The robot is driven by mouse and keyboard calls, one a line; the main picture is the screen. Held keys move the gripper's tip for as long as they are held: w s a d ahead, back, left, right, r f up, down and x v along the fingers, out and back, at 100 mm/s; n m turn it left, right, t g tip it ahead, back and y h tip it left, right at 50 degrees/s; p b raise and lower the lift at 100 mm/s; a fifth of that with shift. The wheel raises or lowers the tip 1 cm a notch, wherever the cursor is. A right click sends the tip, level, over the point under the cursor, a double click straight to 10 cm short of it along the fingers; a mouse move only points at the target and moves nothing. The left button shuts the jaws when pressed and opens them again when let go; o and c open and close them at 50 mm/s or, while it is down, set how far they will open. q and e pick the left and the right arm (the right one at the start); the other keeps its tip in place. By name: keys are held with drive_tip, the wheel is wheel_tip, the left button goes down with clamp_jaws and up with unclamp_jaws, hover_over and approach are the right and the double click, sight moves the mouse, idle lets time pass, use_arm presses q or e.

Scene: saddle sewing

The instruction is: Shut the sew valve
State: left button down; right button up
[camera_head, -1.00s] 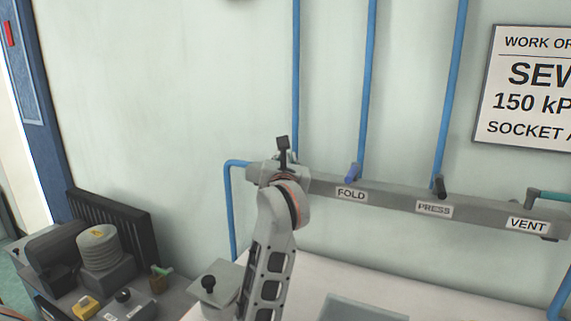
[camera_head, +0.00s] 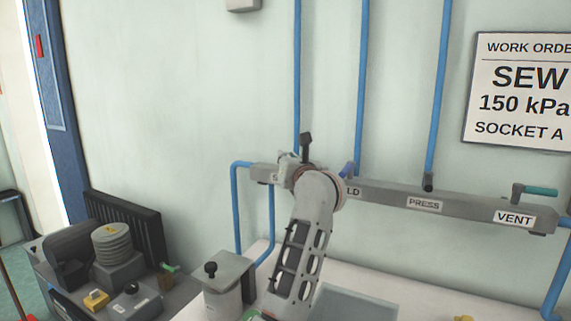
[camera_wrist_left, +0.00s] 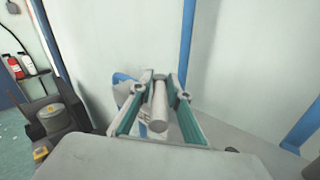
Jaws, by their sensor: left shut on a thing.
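The grey valve bar (camera_head: 386,194) runs along the wall. At its left end, the label of the sew valve (camera_head: 273,178) shows only in part beside my gripper. My left gripper (camera_head: 287,163) is at that end of the bar, largely hidden by my wrist. In the left wrist view, its teal-padded fingers (camera_wrist_left: 158,88) are around a light grey rod (camera_wrist_left: 158,107), which looks like the sew valve's handle. The handle cannot be made out in the head view. My right gripper is not in view.
My wrist partly covers the fold valve's label (camera_head: 353,192); its blue handle (camera_head: 348,169) is close by. The press valve (camera_head: 428,182) and teal vent handle (camera_head: 540,190) are further right. Blue pipes (camera_head: 361,80) rise up the wall. A lidded canister (camera_head: 226,283) stands below left.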

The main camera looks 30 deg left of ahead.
use_arm(q)
drive_tip(key=shift+f+n+g+y, duration=0.15)
drive_tip(key=shift+n+g+y, duration=0.25)
drive_tip(key=shift+y, duration=0.1)
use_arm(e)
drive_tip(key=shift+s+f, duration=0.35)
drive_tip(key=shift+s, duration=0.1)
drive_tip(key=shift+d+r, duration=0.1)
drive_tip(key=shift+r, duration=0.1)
use_arm(q)
drive_tip(key=c, duration=2.1)
unclamp_jaws()
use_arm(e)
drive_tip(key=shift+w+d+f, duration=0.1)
